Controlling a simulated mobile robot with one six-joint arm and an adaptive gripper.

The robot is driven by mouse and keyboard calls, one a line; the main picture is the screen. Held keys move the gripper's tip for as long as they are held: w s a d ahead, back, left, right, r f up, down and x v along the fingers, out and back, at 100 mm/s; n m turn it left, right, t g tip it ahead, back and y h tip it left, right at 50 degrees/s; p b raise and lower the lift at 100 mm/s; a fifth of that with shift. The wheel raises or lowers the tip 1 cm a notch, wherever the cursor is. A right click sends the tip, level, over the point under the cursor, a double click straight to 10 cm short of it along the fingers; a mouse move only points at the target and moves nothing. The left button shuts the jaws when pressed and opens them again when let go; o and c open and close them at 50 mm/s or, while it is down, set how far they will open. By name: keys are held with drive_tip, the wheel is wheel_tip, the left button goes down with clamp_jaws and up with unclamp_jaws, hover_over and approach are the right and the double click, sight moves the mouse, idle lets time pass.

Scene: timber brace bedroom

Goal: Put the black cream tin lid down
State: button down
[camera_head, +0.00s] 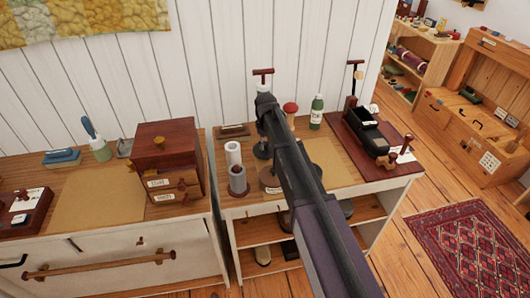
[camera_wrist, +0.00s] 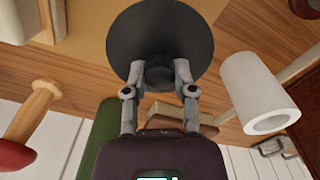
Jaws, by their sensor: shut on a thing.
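The black cream tin lid (camera_wrist: 172,28) is a dark round disc with a small knob, in the upper middle of the wrist view. My gripper (camera_wrist: 159,76) is shut on the knob, with one finger on each side. Wood and a tan surface show beyond the lid, but I cannot tell whether it touches anything. In the head view my arm reaches over the small wooden table (camera_head: 238,201) and hides the gripper's fingers. I cannot make out the lid for sure there.
A white cylinder (camera_head: 234,158) also shows in the wrist view (camera_wrist: 255,95). A red-topped wooden handle (camera_head: 290,108) and a green bottle (camera_head: 316,112) stand towards the wall. A dark red tray (camera_head: 362,140) is at right. A tan mat (camera_head: 335,160) has bare room.

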sight(266, 150)
drive_tip(key=shift+f, duration=0.1)
drive_tip(key=shift+f+b, duration=1.85)
drive_tip(key=shift+b, duration=0.05)
drive_tip(key=shift+f, duration=0.15)
drive_tip(key=shift+c, duration=2.2)
unclamp_jaws()
wheel_tip(266, 150, up, 12)
drive_tip(key=p, duration=1.2)
drive_tip(key=shift+r, duration=0.2)
